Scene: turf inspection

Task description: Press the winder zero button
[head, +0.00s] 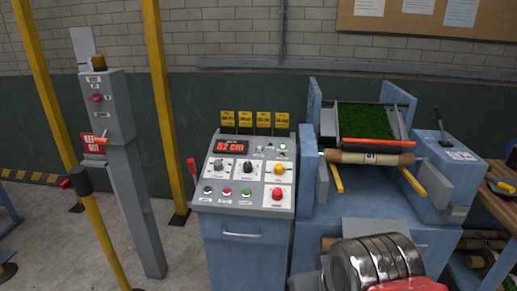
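A blue-grey control console (243,252) stands in the middle of the head view. Its sloped panel has a red-lit display (230,147) that reads "52 cm". Along the panel's lower row are a black button (207,190), a red button (227,191), a green button (246,191) and a larger red button (277,193). A small green button or lamp (283,146) is at the upper right. The labels are too small to read, so I cannot tell which is the winder zero button. My gripper is not in view. Part of my arm shows at bottom right, apart from the panel in the picture.
A red-handled lever (191,166) stands at the console's left side. A blue winding machine (345,215) with green turf (362,121) adjoins on the right. Yellow posts and a grey pedestal (136,200) stand left.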

